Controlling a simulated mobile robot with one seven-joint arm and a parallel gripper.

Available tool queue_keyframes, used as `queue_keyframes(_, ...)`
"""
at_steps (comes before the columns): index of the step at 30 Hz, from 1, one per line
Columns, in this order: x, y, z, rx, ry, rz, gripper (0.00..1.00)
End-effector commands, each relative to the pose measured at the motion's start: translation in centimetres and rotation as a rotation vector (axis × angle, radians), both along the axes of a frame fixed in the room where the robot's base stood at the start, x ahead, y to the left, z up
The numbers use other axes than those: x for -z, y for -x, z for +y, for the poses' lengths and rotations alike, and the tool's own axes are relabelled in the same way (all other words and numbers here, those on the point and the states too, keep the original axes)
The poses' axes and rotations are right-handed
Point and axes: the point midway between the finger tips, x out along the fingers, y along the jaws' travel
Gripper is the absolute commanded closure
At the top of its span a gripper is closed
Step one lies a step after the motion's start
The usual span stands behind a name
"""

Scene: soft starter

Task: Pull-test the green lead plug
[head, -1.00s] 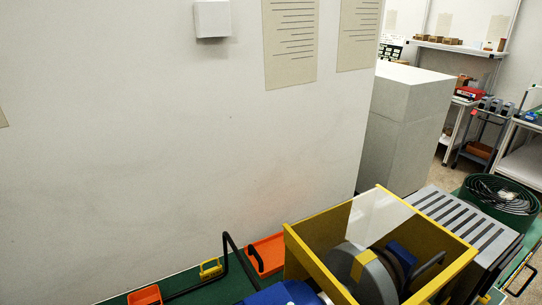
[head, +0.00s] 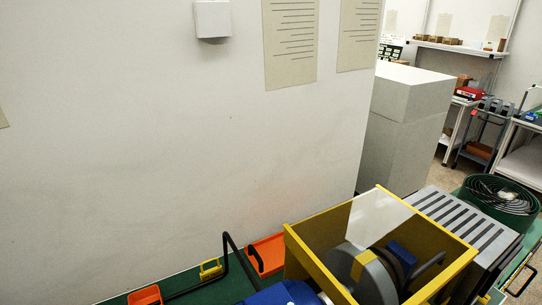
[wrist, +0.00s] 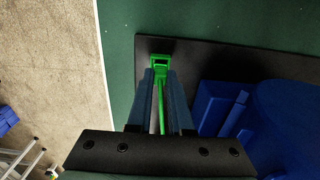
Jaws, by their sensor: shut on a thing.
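The green lead plug (wrist: 160,66) shows in the wrist view at the tips of my gripper (wrist: 161,75), and its green lead (wrist: 161,105) runs back between the two fingers. My gripper is shut on the plug, over a black plate (wrist: 215,56). Whether the plug is seated in a socket cannot be told. In the head view neither the plug nor my gripper shows.
A blue housing (wrist: 285,110) lies close to the right of my fingers. Green bench top (wrist: 117,50) is clear to the left, up to its edge above the floor. The head view shows a yellow-framed guard (head: 320,262) and orange bins (head: 145,296).

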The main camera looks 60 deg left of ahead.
Motion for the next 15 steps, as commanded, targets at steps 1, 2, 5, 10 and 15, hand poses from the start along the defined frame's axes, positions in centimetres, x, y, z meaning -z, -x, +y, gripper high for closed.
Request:
queue_keyframes(1, 0.04, -0.02, 0.01, 0.0, 0.0, 0.0, 1.0)
queue_keyframes(2, 0.08, -0.02, 0.01, 0.0, 0.0, 0.0, 1.0)
queue_keyframes(5, 0.18, -0.01, 0.0, 0.0, 0.0, 0.0, 1.0)
queue_keyframes(10, 0.25, 0.0, -0.02, 0.0, 0.0, 0.0, 1.0)
queue_keyframes(15, 0.28, 0.03, -0.05, 0.0, 0.001, 0.001, 0.67)
